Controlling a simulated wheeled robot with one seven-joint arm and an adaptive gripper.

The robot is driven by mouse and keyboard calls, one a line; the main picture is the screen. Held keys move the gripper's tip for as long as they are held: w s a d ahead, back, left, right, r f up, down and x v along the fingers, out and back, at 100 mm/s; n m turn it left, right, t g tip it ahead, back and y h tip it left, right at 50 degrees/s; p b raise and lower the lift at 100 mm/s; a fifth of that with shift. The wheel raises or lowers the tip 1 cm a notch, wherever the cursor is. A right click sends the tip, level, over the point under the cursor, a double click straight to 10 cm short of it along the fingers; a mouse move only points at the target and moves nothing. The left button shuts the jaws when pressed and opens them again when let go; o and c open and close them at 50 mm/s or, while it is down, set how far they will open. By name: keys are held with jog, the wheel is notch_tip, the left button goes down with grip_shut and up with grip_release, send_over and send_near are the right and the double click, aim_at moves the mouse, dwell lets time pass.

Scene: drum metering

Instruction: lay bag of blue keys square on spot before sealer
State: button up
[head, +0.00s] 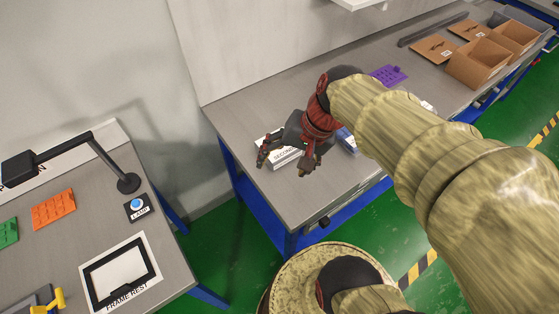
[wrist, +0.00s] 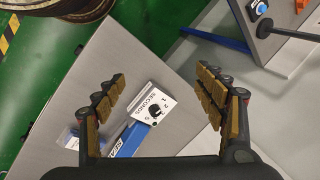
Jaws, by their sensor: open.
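My gripper (head: 282,166) is open and empty over the near left end of the grey workbench; its spread fingers also show in the wrist view (wrist: 160,82). Between and beyond the fingers in the wrist view is a white panel marked SECONDS (wrist: 155,97) with a black knob, joined to a blue lettered body (wrist: 131,139), apparently the sealer. In the head view, the white panel (head: 286,157) is partly behind my gripper. A small clear bag with blue pieces (wrist: 68,137) lies left of the sealer in the wrist view, partly behind the left finger. No marked spot is discernible.
A purple piece (head: 389,75) lies further along the bench (head: 245,108), with open cardboard boxes (head: 480,64) at its far end. At left, another table holds a lamp (head: 130,182), a frame rest (head: 120,272) and an orange piece (head: 53,209). A gap separates the tables.

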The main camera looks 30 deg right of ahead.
jog(key=s+a+r+n+t+h, duration=0.2)
jog(key=s+a+r+n, duration=0.1)
jog(key=r+n, duration=0.3)
jog(key=shift+s+n+h, duration=0.25)
jog(key=shift+n+h, duration=0.05)
jog(key=shift+n, duration=0.6)
jog(key=shift+d+r, duration=0.1)
jog(key=shift+d, duration=0.05)
